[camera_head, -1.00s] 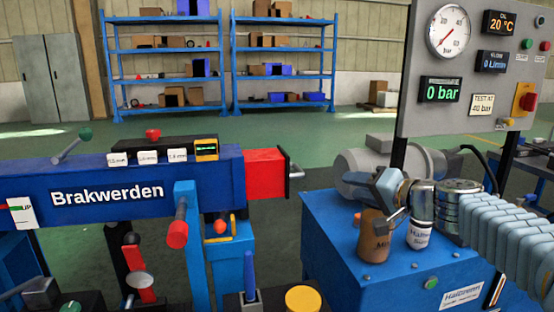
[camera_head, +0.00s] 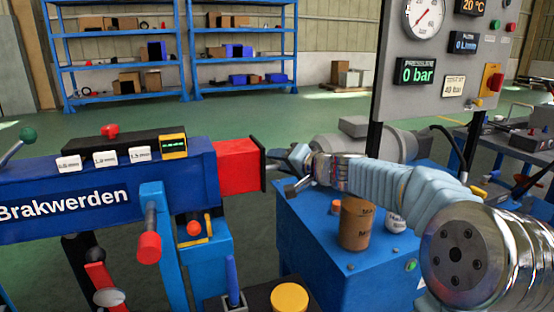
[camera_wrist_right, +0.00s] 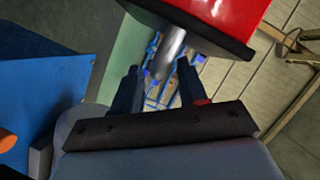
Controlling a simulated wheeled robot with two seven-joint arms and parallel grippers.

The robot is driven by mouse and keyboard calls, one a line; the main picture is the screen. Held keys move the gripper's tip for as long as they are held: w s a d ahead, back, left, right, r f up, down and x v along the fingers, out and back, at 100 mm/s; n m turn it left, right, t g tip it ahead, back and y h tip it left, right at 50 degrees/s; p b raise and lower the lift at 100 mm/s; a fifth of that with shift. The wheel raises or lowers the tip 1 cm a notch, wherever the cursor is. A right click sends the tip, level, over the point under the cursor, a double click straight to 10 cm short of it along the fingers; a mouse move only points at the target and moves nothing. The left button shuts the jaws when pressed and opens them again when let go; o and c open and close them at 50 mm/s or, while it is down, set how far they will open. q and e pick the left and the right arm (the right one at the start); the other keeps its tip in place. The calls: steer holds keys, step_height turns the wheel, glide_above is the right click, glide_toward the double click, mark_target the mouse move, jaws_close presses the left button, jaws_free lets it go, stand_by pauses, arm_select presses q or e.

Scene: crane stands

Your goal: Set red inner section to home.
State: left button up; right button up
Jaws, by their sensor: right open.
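The red inner section (camera_head: 238,163) sticks out of the right end of the blue beam (camera_head: 110,190) marked "Brakwerden". A dark end plate (camera_head: 259,162) closes it, and a short grey rod juts from the plate. My right gripper (camera_head: 282,168) is at this end plate, just right of it. In the right wrist view the red section (camera_wrist_right: 222,18) is at the top, and its grey rod (camera_wrist_right: 169,50) points down towards the gap between my two open fingers (camera_wrist_right: 157,84). I cannot tell whether they touch the rod. My left gripper is not in view.
A blue cabinet (camera_head: 325,245) with a brown canister (camera_head: 356,223) stands below my right arm. A gauge panel (camera_head: 436,60) rises at the right. A red-tipped lever (camera_head: 149,247) and a yellow knob (camera_head: 289,298) are in front of the beam.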

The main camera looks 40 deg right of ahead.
steer(key=shift+x, duration=0.75)
jaws_close()
